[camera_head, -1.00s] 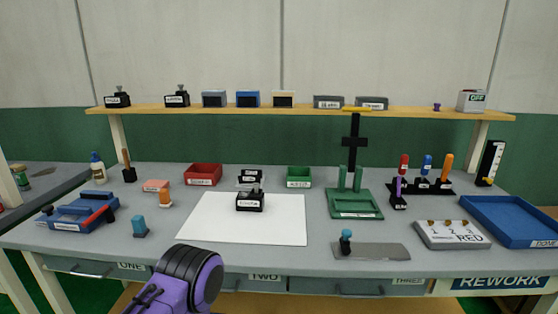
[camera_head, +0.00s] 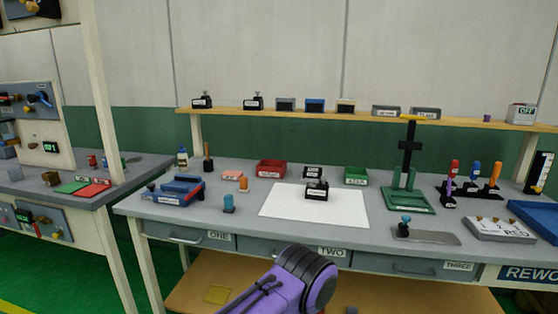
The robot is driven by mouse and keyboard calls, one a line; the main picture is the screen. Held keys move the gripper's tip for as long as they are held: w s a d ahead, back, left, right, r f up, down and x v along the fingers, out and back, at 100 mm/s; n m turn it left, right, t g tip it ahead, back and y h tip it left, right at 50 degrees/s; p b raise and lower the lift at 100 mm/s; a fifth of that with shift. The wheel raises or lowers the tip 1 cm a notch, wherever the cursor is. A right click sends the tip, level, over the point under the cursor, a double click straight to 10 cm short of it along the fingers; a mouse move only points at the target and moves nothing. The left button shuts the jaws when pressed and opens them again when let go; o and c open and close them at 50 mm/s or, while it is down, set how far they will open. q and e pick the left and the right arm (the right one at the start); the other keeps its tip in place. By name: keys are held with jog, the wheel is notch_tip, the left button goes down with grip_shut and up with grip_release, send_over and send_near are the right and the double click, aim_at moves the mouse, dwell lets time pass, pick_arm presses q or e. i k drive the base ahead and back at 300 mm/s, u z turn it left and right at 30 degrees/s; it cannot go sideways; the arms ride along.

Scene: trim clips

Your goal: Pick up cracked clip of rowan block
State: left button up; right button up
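A black block (camera_head: 317,190) with a white label and a grey clip-like part on top stands on the white mat (camera_head: 283,207) at the middle of the bench. Another small black labelled block (camera_head: 312,172) stands just behind it. Two more black blocks with knobs on top, one at the far left (camera_head: 202,103) and one beside it (camera_head: 253,103), stand on the shelf. The labels are too small to read, so I cannot tell which block is rowan. No crack shows on any clip. A purple arm link of mine is at the bottom; neither gripper shows.
A red bin (camera_head: 270,170), a green bin (camera_head: 356,176) and a green stand (camera_head: 408,200) are on the bench (camera_head: 265,232). A blue fixture (camera_head: 174,191) is at its left. A second bench (camera_head: 62,190) stands farther left, with green floor between.

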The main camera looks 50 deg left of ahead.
aim_at(313, 191)
jog(key=z, duration=0.05)
jog(key=k, duration=0.15)
jog(key=u, duration=1.1)
